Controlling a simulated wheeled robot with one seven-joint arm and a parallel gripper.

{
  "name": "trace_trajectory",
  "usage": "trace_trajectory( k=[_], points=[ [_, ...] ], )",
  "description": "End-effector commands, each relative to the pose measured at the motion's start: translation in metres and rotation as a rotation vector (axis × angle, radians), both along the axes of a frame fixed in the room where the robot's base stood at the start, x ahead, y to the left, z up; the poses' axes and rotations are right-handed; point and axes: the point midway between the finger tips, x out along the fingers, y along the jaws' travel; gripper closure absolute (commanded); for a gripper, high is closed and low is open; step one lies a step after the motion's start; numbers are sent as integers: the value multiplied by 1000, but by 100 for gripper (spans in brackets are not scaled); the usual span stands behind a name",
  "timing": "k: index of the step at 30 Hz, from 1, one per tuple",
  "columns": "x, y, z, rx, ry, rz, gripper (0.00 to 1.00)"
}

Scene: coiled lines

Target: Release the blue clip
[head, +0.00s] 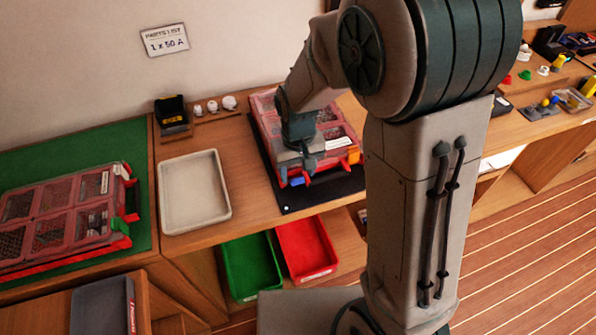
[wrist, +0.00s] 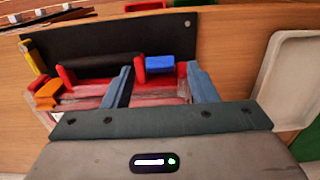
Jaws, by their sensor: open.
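The blue clip (wrist: 160,64) is on the front edge of a red case (head: 262,104) with clear lid windows. In the wrist view it shows between the tips of my open gripper (wrist: 159,72), closer to the right finger. I cannot tell whether a finger touches it. In the head view my gripper (head: 301,163) is low over the case's front left part, and the blue clip (head: 297,181) shows just below it. An orange clip (wrist: 47,93) is on the same edge, at the left in the wrist view. My gripper and wrist hide part of the lid.
The case lies on a black mat (head: 290,204). A beige tray (head: 226,212) stands to its left, and another red case (head: 50,205) lies on a green mat farther left. Green and red bins (head: 305,248) sit below the bench edge.

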Motion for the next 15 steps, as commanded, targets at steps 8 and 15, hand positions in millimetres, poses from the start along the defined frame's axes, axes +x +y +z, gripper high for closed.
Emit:
trace_trajectory(
  k=[8, 15],
  points=[
    [-1, 0, -15, -1, 1, -1, 47],
    [0, 0, -15, 0, 0, -1, 56]
  ],
)
